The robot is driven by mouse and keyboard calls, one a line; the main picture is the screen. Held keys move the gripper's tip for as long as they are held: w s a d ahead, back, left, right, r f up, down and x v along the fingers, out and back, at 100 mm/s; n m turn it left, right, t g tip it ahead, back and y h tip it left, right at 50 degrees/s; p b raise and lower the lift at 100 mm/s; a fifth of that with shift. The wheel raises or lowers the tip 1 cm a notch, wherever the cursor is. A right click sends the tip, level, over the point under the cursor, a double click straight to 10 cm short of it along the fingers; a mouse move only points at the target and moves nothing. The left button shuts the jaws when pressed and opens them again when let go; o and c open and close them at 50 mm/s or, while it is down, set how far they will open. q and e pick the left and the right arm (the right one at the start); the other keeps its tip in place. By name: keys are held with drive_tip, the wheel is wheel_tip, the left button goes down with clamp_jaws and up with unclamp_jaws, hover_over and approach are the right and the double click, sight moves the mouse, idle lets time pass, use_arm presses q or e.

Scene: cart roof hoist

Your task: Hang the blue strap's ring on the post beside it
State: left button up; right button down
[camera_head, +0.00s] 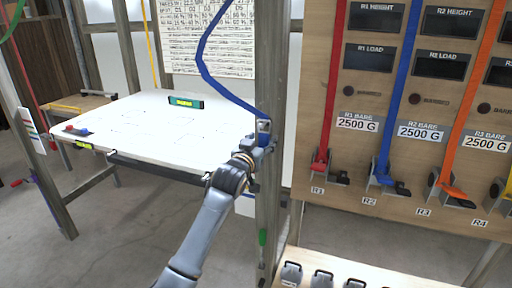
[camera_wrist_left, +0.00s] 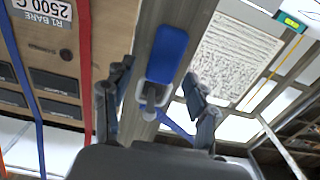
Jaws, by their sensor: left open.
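The blue strap (camera_head: 203,62) comes down from the top of the head view and slants to a grey upright post (camera_head: 270,60). Its end meets small grey metal fittings (camera_head: 264,127) on the post. My left gripper (camera_head: 260,142) is at these fittings. In the left wrist view, the open fingers stand on either side of a rounded blue tab (camera_wrist_left: 167,55) and a pale grey ring-like piece (camera_wrist_left: 150,95), with the post behind. Part of the blue strap also shows in the left wrist view (camera_wrist_left: 178,130). I cannot tell whether the ring is on the post's fitting. My right gripper is not in view.
A white-topped table (camera_head: 140,125) with a small green level (camera_head: 186,101) stands left of the post. A wooden panel (camera_head: 400,130) with displays, coloured straps and cleats stands to the right. A low shelf with grey items (camera_head: 322,279) is below it.

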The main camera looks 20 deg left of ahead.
use_arm(q)
drive_tip(key=s, duration=1.2)
wheel_tip(320, 180, down, 28)
drive_tip(key=r+g, duration=0.1)
drive_tip(key=g, duration=0.4)
drive_tip(key=s+f+g, duration=0.1)
drive_tip(key=s+f, duration=0.3)
drive_tip(key=f, duration=0.4)
drive_tip(key=s+f+g+b, duration=0.1)
drive_tip(key=s+f+g, duration=0.15)
drive_tip(key=f, duration=0.45)
drive_tip(key=s+f, duration=0.5)
drive_tip(key=f, duration=0.3)
drive_tip(key=s+f+m+g+b, duration=0.1)
drive_tip(key=s+f+g, duration=0.3)
drive_tip(key=s+f, duration=1.45)
drive_tip(key=s+f+g, duration=0.2)
drive_tip(key=s+f, duration=0.2)
drive_tip(key=s, duration=0.9)
drive_tip(key=s+f+m+g, duration=0.1)
drive_tip(key=s+f, duration=0.3)
drive_tip(key=s, duration=0.9)
drive_tip(key=shift+s+a+g+y+b, duration=0.3)
drive_tip(key=shift+s+a+g, duration=0.1)
drive_tip(key=shift+g, duration=0.35)
drive_tip(key=shift+w, duration=0.15)
